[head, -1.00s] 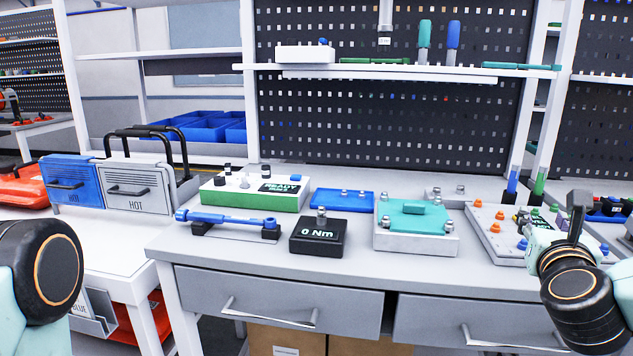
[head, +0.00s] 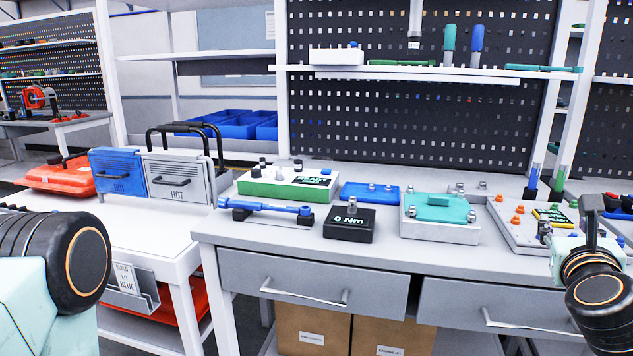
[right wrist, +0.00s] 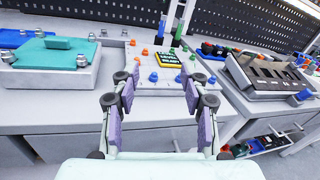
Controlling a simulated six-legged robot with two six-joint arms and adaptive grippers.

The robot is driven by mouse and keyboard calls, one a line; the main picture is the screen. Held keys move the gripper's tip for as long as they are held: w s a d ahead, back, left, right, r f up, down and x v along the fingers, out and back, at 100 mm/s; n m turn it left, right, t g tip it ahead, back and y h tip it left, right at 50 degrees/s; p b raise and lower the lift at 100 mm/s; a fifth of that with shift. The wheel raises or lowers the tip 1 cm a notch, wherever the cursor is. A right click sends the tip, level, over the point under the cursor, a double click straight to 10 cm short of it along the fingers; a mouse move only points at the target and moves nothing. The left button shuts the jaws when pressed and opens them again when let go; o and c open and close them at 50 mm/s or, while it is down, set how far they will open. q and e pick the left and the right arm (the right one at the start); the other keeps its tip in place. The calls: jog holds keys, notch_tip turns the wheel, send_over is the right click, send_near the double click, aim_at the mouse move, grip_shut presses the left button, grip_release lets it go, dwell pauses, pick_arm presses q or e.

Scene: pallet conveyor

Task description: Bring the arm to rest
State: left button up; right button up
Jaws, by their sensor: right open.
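My right gripper (right wrist: 162,84) is open and empty in the right wrist view. Its two purple-padded fingers are spread apart in front of the grey workbench, toward a light panel (right wrist: 145,77) with orange and blue knobs. In the head view my right arm shows at the right edge, with the gripper (head: 590,222) partly hidden by its own wrist. My left arm shows at the left edge of the head view as a dark joint and pale link. Its gripper is out of the frame.
The workbench (head: 300,240) holds a torque wrench (head: 265,207) on a stand, a black 0 Nm block (head: 349,228) and a teal-topped fixture (head: 440,232). Blue (head: 112,186) and grey HOT boxes stand on the left table. A black-topped fixture (right wrist: 262,85) is at the right in the wrist view.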

jog(key=s+a+f+n+g+y, duration=0.2)
jog(key=a+f+n+g+y, duration=0.15)
jog(key=a+f+n, duration=0.6)
jog(key=s+a+f+n+g+y, duration=0.15)
jog(key=a+f+n+y, duration=0.35)
jog(key=f+n, duration=1)
jog(key=s+a+f+n+g, duration=0.3)
jog(key=s+f+n+g, duration=0.2)
jog(key=s, duration=0.9)
jog(key=s+a+f+n+g, duration=0.3)
jog(key=s+f+n+g, duration=0.2)
jog(key=s+f+n, duration=0.5)
jog(key=s+f+y, duration=0.1)
jog(key=s, duration=0.3)
jog(key=shift+a+f, duration=0.15)
jog(key=shift+f, duration=0.25)
